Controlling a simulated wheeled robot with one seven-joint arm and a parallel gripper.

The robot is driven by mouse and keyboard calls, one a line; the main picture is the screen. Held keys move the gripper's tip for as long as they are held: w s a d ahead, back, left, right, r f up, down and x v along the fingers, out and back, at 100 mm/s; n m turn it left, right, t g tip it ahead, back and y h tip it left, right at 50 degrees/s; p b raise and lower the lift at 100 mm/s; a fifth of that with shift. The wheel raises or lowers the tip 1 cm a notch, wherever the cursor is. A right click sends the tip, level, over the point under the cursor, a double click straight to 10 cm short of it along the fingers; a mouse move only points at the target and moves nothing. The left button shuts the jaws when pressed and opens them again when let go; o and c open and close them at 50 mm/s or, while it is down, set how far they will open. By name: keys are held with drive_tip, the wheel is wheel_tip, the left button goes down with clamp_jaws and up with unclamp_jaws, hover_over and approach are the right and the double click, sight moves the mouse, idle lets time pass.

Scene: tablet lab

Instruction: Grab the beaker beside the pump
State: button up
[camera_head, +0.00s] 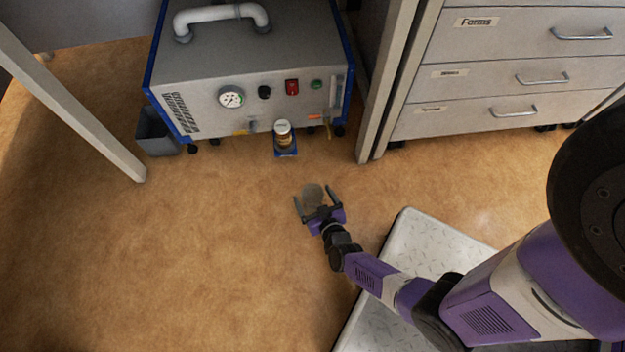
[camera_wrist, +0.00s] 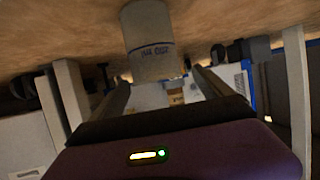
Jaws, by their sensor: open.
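In the wrist view the beaker (camera_wrist: 152,45) shows dark handwriting and a line, and the picture looks upside down. In the wrist view the open fingers (camera_wrist: 160,78) flank the beaker's lower edge in the picture. I see no clear contact, and cannot tell how deep the beaker sits between the fingers.
A dark bin (camera_head: 156,132) stands left of the pump. A drawer cabinet (camera_head: 500,75) is at right. The floor to the left is clear.

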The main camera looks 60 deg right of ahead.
sight(309, 187)
drive_tip(key=shift+f+b+x, duration=0.15)
drive_tip(key=shift+b+x, duration=0.7)
drive_tip(key=shift+x, duration=0.55)
drive_tip(key=shift+f+b+x, duration=0.2)
drive_tip(key=shift+b+x, duration=0.6)
drive_tip(key=shift+x, duration=0.55)
drive_tip(key=shift+s+r, duration=0.1)
drive_tip(key=shift+s, duration=0.05)
drive_tip(key=c, duration=1.3)
drive_tip(key=shift+c, duration=0.2)
